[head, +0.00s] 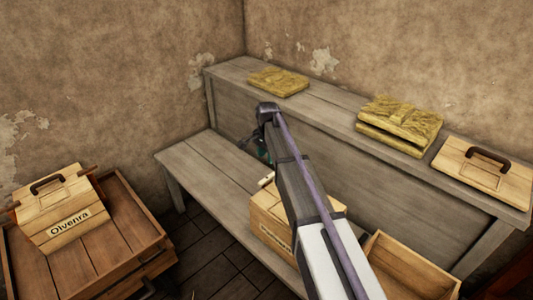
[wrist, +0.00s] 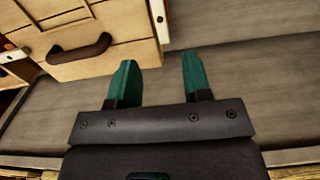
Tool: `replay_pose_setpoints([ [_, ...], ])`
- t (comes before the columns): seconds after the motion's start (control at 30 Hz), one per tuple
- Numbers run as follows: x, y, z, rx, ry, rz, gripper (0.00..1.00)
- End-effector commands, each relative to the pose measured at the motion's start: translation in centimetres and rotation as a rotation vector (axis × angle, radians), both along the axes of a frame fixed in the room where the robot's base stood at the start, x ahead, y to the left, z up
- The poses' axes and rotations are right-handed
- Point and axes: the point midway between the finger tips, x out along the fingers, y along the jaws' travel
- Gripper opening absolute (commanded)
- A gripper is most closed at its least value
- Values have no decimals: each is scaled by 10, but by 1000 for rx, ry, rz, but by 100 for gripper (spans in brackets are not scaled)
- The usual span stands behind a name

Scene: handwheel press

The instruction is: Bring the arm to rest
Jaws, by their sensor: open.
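My gripper (wrist: 159,72) is open in the wrist view, with two green fingers apart and nothing between them. Grey bench boards lie beneath it. In the head view my arm reaches over the bench, and only a small green part of the gripper (head: 264,152) shows beside the raised shelf's front. A light wooden box (wrist: 85,30) with a dark curved handle is at the upper left of the wrist view, close to the fingers but not between them. A light wooden box (head: 268,222) on the bench is partly hidden behind my arm in the head view.
The grey bench (head: 210,152) carries an open wooden box (head: 400,262) at the front right. On the raised shelf (head: 335,105) lie yellow slabs (head: 278,82) and a handled wooden panel (head: 485,168). A box labelled Olvenra (head: 62,210) sits on a brown crate (head: 125,215).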

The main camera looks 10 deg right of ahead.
Motion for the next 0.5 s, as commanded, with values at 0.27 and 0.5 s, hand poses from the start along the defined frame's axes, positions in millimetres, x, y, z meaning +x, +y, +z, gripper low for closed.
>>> replay_pose_setpoints([
  [0.27, -4, 0, 0, 0, 0, 164, 45],
  [0.5, -209, 0, 48, 0, 1, 869, 45],
])
